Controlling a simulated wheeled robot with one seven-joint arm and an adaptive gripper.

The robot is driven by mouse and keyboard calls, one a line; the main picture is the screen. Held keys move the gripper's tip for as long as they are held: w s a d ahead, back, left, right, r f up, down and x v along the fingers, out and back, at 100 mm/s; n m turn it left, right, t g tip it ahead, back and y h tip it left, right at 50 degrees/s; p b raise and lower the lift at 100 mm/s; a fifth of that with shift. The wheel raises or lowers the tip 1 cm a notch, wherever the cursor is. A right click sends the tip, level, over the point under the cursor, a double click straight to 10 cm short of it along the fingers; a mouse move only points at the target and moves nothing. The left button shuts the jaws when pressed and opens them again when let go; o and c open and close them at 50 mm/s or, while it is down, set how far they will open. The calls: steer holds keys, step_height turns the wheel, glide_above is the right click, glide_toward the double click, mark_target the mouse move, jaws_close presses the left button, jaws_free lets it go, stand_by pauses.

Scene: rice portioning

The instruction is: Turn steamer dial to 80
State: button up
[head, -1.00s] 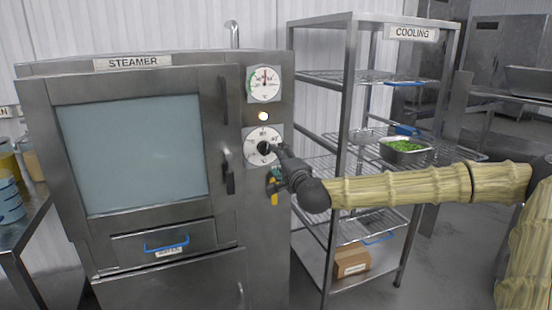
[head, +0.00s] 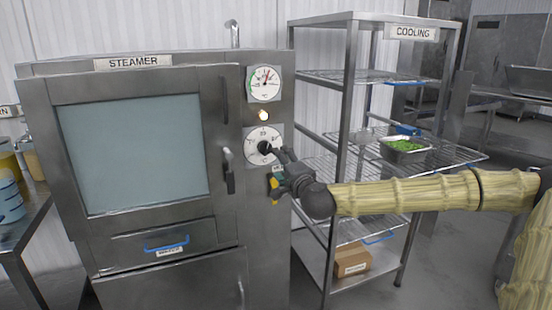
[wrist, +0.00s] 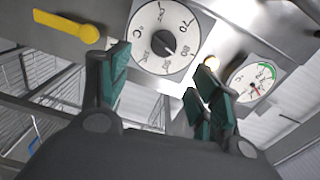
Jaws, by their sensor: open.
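The steamer dial (head: 263,146) is a round white face with a black knob, on the steamer's right front panel. It also shows in the wrist view (wrist: 163,37), with numbers around its rim and a °C mark. The knob's exact setting is too small to read surely. My gripper (head: 279,158) is at the lower right of the dial, open and empty. In the wrist view its green-padded fingers (wrist: 158,72) are spread on either side below the dial, and the knob is clear of them.
The steamer (head: 130,235) has a closed glass door with a handle (head: 228,172). A gauge (head: 264,84) and a lit lamp (head: 264,115) sit above the dial. A yellow lever (wrist: 66,25) is nearby. The cooling rack (head: 345,110) stands close on the right, holding a pan of greens (head: 404,148).

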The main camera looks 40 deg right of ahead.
mark_target(267, 151)
step_height(267, 151, down, 5)
steer(key=n+g+p, duration=0.1)
steer(key=n+p, duration=0.1)
steer(key=n, duration=0.7)
step_height(267, 151, up, 5)
steer(key=w+n+t+p, duration=0.1)
steer(key=w+n+p, duration=0.15)
steer(key=n, duration=0.75)
steer(key=p+x, duration=0.2)
steer(key=x, duration=0.7)
steer(key=shift+w, duration=0.2)
